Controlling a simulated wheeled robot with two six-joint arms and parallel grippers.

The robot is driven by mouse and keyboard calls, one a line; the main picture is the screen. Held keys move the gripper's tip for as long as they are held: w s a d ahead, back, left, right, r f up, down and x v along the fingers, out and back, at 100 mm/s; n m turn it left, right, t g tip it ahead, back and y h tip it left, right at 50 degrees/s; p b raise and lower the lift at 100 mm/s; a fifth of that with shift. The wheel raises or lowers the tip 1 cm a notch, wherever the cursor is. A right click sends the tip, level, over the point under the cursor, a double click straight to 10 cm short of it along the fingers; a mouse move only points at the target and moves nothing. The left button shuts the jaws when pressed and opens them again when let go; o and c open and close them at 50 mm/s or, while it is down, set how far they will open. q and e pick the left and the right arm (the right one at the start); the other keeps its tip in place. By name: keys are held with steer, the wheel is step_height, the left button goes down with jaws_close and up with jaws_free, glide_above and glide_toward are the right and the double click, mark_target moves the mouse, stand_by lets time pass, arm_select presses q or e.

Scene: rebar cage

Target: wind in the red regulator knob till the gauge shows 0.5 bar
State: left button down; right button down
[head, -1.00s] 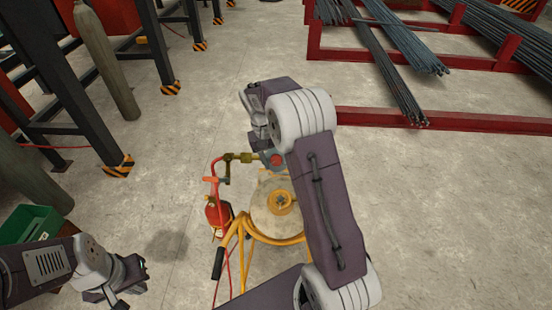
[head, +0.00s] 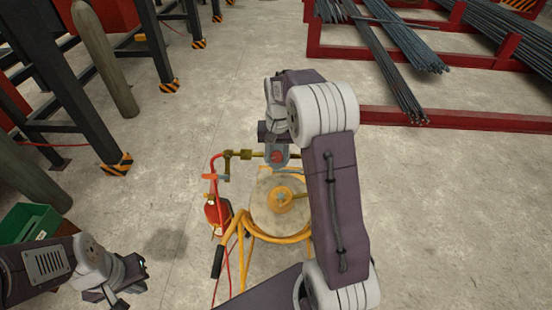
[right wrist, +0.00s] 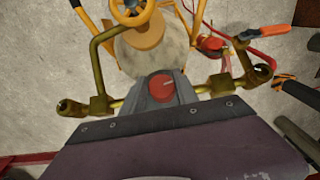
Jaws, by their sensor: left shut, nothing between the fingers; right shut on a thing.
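The red regulator knob (head: 277,157) sits on the brass pipework (head: 243,155) above the gas cylinder (head: 263,218). In the right wrist view the knob (right wrist: 161,87) shows a pale mark on its face, with grey finger parts around it. My right gripper (head: 277,150) is shut on the knob, coming down from above. My left gripper (head: 128,285) is shut and empty at the lower left, well away from the cylinder. I cannot make out a gauge face or a reading in either view.
A yellow handwheel (right wrist: 132,8) tops the cylinder, which stands in a yellow trolley (head: 235,235). A red bottle (head: 217,212) and red hoses stand to its left. A green crate (head: 30,222) is at far left. Red racks with rebar (head: 395,80) are at upper right.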

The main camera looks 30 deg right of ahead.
steer(key=shift+w+d+m+t+y+b, duration=0.15)
steer(key=shift+d+m+t+y+b, duration=0.1)
steer(key=shift+m+t+y+b, duration=0.35)
steer(key=m+t+y+b, duration=0.1)
steer(key=m+b, duration=0.1)
steer(key=b, duration=0.1)
steer(key=shift+d+f+t+y, duration=0.1)
steer(key=shift+f+t+y, duration=0.05)
steer(key=shift+t+y, duration=0.2)
steer(key=m+t+y+b, duration=0.1)
steer(key=m+b, duration=0.1)
steer(key=b, duration=0.1)
steer(key=shift+s+m+t+b, duration=0.2)
steer(key=shift+m+t+b, duration=0.1)
steer(key=shift+t+b, duration=0.15)
steer(key=shift+r, duration=0.2)
